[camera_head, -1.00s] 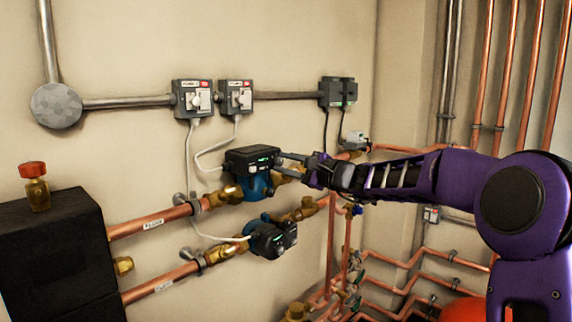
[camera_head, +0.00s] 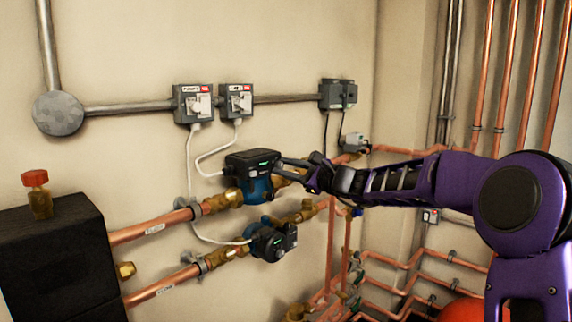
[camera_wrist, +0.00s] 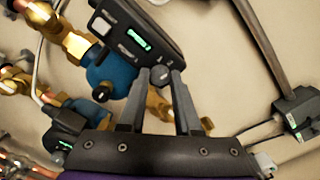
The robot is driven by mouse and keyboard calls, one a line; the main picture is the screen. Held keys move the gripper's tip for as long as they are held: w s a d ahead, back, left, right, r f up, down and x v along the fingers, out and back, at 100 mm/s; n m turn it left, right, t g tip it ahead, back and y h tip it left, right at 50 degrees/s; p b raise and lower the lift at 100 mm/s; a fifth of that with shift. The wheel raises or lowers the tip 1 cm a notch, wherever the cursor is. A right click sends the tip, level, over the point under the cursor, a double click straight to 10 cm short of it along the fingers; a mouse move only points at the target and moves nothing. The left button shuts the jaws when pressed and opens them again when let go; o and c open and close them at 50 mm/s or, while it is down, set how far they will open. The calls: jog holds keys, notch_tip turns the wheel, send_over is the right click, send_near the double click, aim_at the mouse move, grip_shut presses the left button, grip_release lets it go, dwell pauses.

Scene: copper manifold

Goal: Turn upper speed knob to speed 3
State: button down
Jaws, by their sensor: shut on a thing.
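The upper pump (camera_head: 254,174) has a black control head with a green lit display and a blue body. Its speed knob (camera_wrist: 160,74) is a small dark round knob on the head's edge in the wrist view. My gripper (camera_wrist: 160,80) has one finger on each side of the knob and is shut on it. In the head view my gripper (camera_head: 283,163) reaches in from the right and meets the right side of the pump head; the knob is hidden there.
The lower pump (camera_head: 270,241) sits just below on a parallel copper pipe. Two grey switch boxes (camera_head: 194,104) hang on the wall above, with white cables running down to the pumps. A dark box with a red-capped valve (camera_head: 37,193) stands at the left.

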jog(key=m+p, duration=0.2)
jog(key=m, duration=0.1)
jog(key=shift+r, duration=0.1)
jog(key=shift+m+p, duration=0.75)
jog(key=shift+m, duration=0.45)
jog(key=c, duration=0.6)
grip_release()
jog(key=v, duration=1.7)
jog(key=shift+s+d, duration=0.2)
